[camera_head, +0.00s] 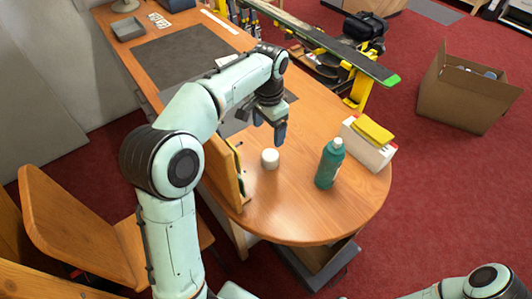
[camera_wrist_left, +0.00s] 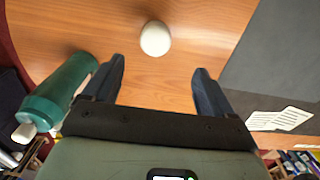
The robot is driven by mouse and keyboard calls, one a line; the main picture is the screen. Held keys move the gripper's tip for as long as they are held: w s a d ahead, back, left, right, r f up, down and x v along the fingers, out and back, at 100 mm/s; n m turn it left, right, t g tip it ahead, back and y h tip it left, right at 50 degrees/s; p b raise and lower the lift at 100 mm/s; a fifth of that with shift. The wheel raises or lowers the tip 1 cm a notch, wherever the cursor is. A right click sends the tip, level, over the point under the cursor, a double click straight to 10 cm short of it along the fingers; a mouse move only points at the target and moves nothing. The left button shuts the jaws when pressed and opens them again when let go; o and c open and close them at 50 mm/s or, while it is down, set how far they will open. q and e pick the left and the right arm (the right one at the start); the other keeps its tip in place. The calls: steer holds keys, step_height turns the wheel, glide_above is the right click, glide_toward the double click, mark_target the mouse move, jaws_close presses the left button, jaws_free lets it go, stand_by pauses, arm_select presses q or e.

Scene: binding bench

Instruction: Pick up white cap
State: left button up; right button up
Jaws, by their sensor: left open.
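The white cap (camera_head: 270,158) stands on the wooden table, near its rounded end. My left gripper (camera_head: 281,133) is above the table, just behind and to the right of the cap in the head view. In the left wrist view the cap (camera_wrist_left: 155,39) lies beyond the fingertips, roughly midway between them. The left gripper (camera_wrist_left: 158,78) is open with nothing between its fingers. The right gripper is not in view; only a part of my right arm shows at the bottom right of the head view.
A green bottle (camera_head: 329,163) stands right of the cap, with a white box and yellow cloth (camera_head: 373,131) behind it. A wooden panel (camera_head: 226,170) stands upright close left of the cap. A dark mat (camera_head: 185,55) covers the table farther back. A cardboard box (camera_head: 462,95) sits on the floor.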

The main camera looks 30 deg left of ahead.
mark_target(270, 155)
arm_select(q)
steer(key=f, duration=0.4)
steer(key=f+b, duration=0.1)
steer(key=f, duration=0.1)
steer(key=shift+s+d+f, duration=0.15)
steer(key=shift+s+f, duration=0.1)
steer(key=shift+w+f, duration=0.1)
steer(key=shift+f, duration=0.4)
steer(key=f, duration=0.5)
steer(key=shift+w+d, duration=0.1)
steer(key=shift+d, duration=0.15)
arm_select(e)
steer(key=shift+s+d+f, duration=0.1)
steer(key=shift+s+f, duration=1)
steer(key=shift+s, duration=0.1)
arm_select(q)
steer(key=c, duration=1.1)
steer(key=shift+r, duration=0.15)
